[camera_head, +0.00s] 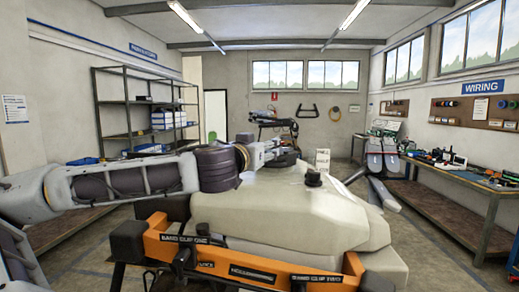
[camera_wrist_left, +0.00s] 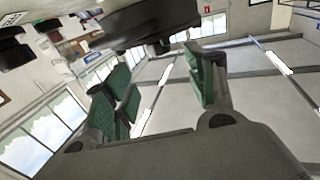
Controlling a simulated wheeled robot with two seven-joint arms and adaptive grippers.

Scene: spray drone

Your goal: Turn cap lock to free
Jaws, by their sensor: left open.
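The spray drone's large beige tank (camera_head: 295,215) fills the middle of the head view. A small black cap (camera_head: 313,178) stands upright on top of it; its lock setting is too small to read. My left gripper (camera_head: 287,158) is above the tank's far left part, to the left of and behind the cap, apart from it. In the left wrist view my left gripper (camera_wrist_left: 158,65) shows its green-padded fingers spread, with nothing held between them. A dark object lies across the top of that view, too close to identify. My right gripper is not in view.
An orange frame (camera_head: 158,245) with labelled band clips runs along the tank's near side. A workbench (camera_head: 470,177) with tools stands along the right wall. A metal shelf (camera_head: 128,110) stands at the left. Open floor lies to the right of the drone.

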